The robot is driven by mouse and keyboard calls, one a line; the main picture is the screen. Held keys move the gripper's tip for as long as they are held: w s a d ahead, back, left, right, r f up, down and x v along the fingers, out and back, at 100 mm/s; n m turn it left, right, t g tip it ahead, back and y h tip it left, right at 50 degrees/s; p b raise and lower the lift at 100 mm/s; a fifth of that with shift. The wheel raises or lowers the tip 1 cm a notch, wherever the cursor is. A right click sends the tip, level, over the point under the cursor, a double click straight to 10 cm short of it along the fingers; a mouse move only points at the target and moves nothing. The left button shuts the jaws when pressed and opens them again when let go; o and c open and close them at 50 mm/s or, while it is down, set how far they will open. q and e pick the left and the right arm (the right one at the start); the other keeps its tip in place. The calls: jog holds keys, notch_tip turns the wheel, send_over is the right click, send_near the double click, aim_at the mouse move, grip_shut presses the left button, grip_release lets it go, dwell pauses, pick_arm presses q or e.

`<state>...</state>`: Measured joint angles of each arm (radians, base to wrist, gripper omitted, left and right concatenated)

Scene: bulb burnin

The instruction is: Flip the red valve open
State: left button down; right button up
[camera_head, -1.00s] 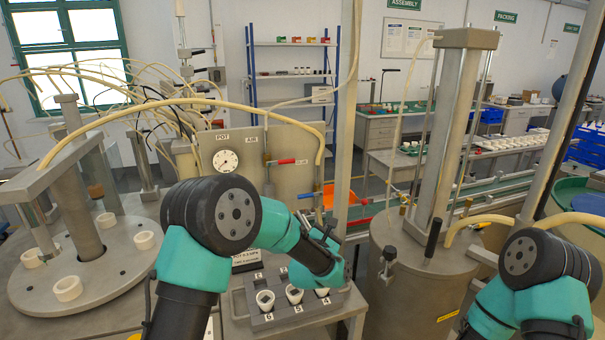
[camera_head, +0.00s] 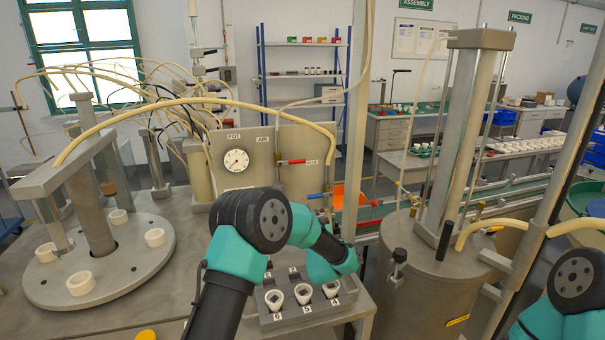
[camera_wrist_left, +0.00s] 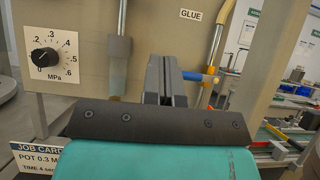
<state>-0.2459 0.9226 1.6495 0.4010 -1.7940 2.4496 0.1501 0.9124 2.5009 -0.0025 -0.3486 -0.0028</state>
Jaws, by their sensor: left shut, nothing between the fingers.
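The red valve handle (camera_head: 297,162) sits on the vertical pipe below the AIR label, on the grey panel (camera_head: 230,187). It lies level, pointing right towards the GLUE label (camera_head: 312,161). It does not show in the left wrist view. My left gripper (camera_head: 326,230) is in front of the panel's lower right part, below the red valve and apart from it, partly hidden by my own arm. In the left wrist view its fingers (camera_wrist_left: 163,72) are shut and empty. The blue valve handle (camera_wrist_left: 198,77) shows just right of them. My right gripper is out of view.
A grey block (camera_head: 290,322) holding white cups stands below my left wrist. A large metal pot (camera_head: 430,285) with a column stands to the right. A round plate with white rings (camera_head: 155,237) is at the left. A dial (camera_wrist_left: 44,57) is on the panel.

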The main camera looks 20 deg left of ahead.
aim_at(297, 162)
pick_arm(q)
jog(key=x, duration=0.4)
jog(key=s+r+x, duration=0.1)
jog(key=x, duration=0.3)
jog(key=d+r+x, duration=0.1)
jog(key=x, duration=0.3)
jog(key=shift+w+a+r, duration=0.15)
jog(key=shift+a+r, duration=0.05)
jog(key=shift+r, duration=0.2)
jog(key=shift+d, duration=0.1)
